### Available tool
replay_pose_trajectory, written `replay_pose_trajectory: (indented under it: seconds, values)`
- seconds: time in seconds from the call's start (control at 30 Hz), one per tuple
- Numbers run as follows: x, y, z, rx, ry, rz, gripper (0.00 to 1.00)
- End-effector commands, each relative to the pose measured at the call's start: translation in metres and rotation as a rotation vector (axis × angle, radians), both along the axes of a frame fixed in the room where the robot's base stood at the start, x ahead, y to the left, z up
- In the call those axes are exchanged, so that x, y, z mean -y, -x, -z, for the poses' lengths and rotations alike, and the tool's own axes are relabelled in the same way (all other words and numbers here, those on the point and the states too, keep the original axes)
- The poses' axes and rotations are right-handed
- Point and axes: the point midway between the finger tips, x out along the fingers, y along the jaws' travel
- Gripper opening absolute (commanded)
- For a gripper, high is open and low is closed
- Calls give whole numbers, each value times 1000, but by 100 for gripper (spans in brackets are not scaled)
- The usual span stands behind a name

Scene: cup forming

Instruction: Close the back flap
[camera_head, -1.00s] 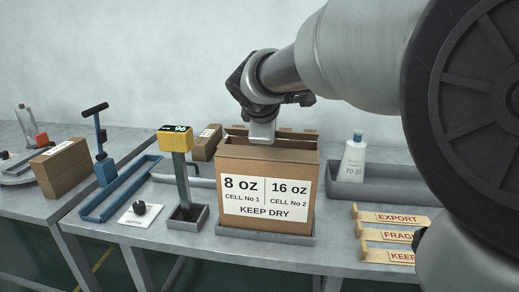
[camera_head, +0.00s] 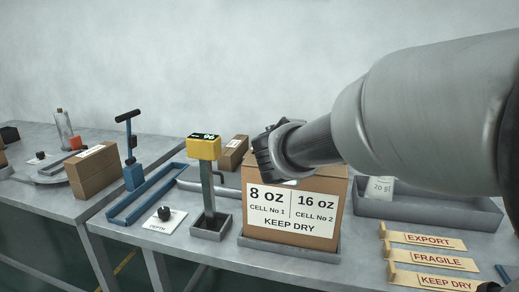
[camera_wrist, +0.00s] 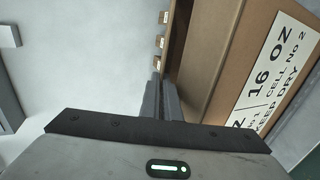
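The brown carton (camera_head: 334,232), labelled 8 oz and 16 oz, stands upright in a shallow grey tray (camera_head: 290,253) on the bench. My gripper (camera_wrist: 163,88) is at the carton's top, towards its left side in the head view, where my wrist and arm cover most of the top edge. In the wrist view the two grey fingers lie close together with nothing visible between them. The carton's labelled front (camera_wrist: 282,75) is on the right there, with brown cardboard strips beside the fingertips. I cannot tell which strip is the back flap or whether the fingers touch it.
A yellow-headed gauge (camera_head: 204,148) stands left of the carton, with a small carton (camera_head: 232,155) behind. Blue frame (camera_head: 145,195) and another carton (camera_head: 94,171) are further left.

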Motion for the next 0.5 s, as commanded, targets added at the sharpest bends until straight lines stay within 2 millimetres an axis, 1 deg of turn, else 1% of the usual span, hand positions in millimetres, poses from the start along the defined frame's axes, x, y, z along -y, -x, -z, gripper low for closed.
replay_pose_trajectory:
  seconds: [0.27, 0.3, 0.4, 0.5]
  values:
    - [1, 0, 1, -1, 0, 3, 0]
    - [1, 0, 1, -1, 0, 3, 8]
    - [1, 0, 1, -1, 0, 3, 22]
    - [1, 0, 1, -2, 0, 2, 22]
